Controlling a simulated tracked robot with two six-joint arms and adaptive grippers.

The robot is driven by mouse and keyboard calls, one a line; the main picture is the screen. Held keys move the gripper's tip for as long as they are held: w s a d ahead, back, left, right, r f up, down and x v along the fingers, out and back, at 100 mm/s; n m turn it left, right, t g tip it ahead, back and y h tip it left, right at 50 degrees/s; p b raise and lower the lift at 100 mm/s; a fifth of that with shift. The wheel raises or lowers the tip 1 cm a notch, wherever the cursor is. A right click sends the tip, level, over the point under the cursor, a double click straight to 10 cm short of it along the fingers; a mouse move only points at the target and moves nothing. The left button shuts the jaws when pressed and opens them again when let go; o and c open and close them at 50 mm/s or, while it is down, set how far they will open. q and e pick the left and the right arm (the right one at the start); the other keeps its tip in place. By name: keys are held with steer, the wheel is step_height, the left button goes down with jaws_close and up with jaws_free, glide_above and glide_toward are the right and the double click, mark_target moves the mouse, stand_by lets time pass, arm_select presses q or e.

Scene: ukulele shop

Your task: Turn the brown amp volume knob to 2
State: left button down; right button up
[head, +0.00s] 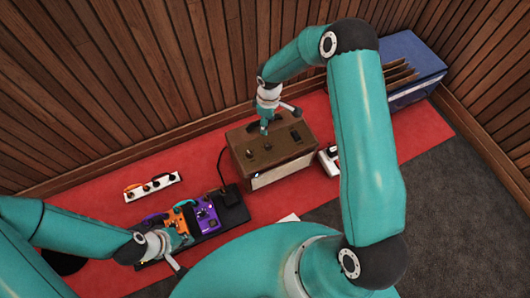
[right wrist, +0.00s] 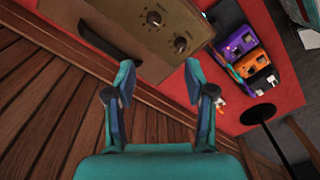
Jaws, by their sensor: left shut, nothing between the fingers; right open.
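The brown amp (head: 290,155) stands on the red mat, with small dark knobs on its top panel. In the right wrist view the panel (right wrist: 120,15) shows two round knobs, one higher (right wrist: 153,18) and one lower right (right wrist: 180,44), and a dark strap-like handle (right wrist: 108,42). I cannot read their markings or tell which is volume. My right gripper (head: 264,130) is above the amp's rear edge; in its wrist view (right wrist: 158,80) it is open and empty, its fingers apart below the knobs. My left gripper (head: 182,240) is shut and empty over the pedals, away from the amp.
A pedalboard with purple (head: 206,213) and orange (head: 175,223) pedals lies left of the amp. A white power strip (head: 153,187) lies behind it. A white device (head: 330,160) is right of the amp, a blue case (head: 412,62) farther back. Slatted wooden walls close the back.

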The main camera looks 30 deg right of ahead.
steer(key=b, duration=0.4)
glide_toward(267, 146)
step_height(267, 146, down, 9)
steer(key=shift+w+d+f, duration=0.1)
steer(key=shift+d, duration=0.05)
arm_select(q)
step_height(267, 146, down, 5)
steer(key=shift+r, duration=0.15)
arm_select(e)
jaws_close()
steer(key=shift+a, duration=0.3)
arm_select(q)
steer(key=shift+d, duration=0.1)
arm_select(e)
steer(key=shift+d, duration=0.15)
